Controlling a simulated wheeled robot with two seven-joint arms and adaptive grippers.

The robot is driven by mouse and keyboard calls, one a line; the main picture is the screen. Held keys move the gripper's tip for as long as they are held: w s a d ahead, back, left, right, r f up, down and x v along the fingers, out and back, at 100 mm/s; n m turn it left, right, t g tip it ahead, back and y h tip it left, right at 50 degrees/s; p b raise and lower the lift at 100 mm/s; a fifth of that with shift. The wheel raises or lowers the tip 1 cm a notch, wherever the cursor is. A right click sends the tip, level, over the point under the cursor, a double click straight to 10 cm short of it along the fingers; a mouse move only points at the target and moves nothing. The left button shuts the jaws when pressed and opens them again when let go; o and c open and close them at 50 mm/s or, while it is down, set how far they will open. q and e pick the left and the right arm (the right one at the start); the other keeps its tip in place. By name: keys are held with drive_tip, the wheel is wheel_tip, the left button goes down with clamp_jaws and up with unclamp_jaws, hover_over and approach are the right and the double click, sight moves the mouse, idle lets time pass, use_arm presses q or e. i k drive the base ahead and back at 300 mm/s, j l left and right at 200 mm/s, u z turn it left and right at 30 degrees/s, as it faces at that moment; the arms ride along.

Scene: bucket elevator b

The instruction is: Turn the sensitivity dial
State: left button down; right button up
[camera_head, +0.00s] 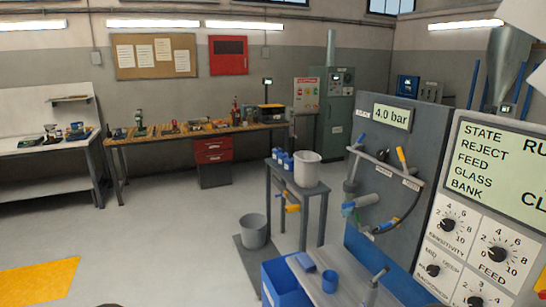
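The sensitivity dial (446,225) is a round black knob on a white plate at the right, with a number scale around it and its label below. Its pointer is too small to read surely. It sits on the grey control panel (448,170), left of the feed dial (496,254) and below the display (500,168), which lists STATE, REJECT, FEED, GLASS and BANK. The display's right side is cut off by the frame. Neither of my grippers is in view.
A background knob (433,270) sits below the sensitivity dial, and another dial (474,301) is cut off at the bottom. Left of the panel stands a grey board with a 4.0 bar readout (391,115), valves and a hose. A blue bin (283,284) stands below; open floor lies left.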

sight(447, 224)
drive_tip(key=z, duration=1.7)
